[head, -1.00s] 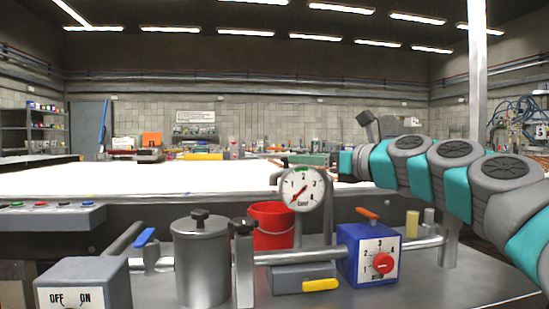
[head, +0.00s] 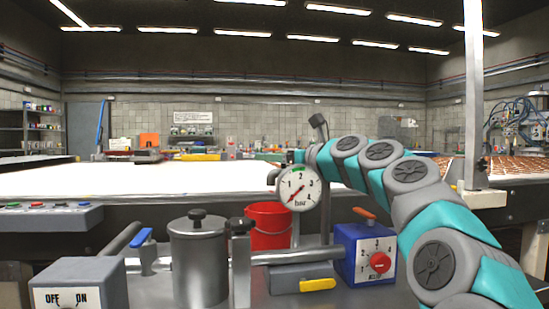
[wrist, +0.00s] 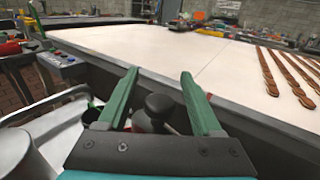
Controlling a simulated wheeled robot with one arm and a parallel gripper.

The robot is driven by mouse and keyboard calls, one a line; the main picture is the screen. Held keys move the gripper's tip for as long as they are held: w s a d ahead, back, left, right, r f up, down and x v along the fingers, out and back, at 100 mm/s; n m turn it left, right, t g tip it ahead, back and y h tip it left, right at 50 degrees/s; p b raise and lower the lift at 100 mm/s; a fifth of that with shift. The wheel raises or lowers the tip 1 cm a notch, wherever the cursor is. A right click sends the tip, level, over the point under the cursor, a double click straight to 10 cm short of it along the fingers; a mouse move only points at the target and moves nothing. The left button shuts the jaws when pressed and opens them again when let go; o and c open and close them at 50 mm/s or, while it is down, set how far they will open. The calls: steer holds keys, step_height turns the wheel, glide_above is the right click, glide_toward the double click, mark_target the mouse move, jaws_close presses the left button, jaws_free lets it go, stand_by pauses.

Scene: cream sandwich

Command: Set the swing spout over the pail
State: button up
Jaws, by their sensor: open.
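The red pail (head: 268,228) stands behind the round gauge, partly hidden by it and the pipework. An upright grey post with a black knob (head: 240,226) stands just in front of the pail's left side. I cannot tell for sure which part is the swing spout. In the wrist view my gripper (wrist: 157,82) is open, its two green fingers apart with a black knob (wrist: 160,106) between them; contact cannot be told. In the head view its fingers are hidden behind the gauge.
A pressure gauge (head: 298,188) stands in front of my wrist. A lidded metal canister (head: 198,255) is to the left, a blue dial box (head: 364,250) to the right. A wide white conveyor (head: 130,180) lies behind, with rows of brown biscuits (wrist: 285,80) on it.

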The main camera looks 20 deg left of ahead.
steer(key=shift+c, duration=0.4)
jaws_close()
stand_by(1.0)
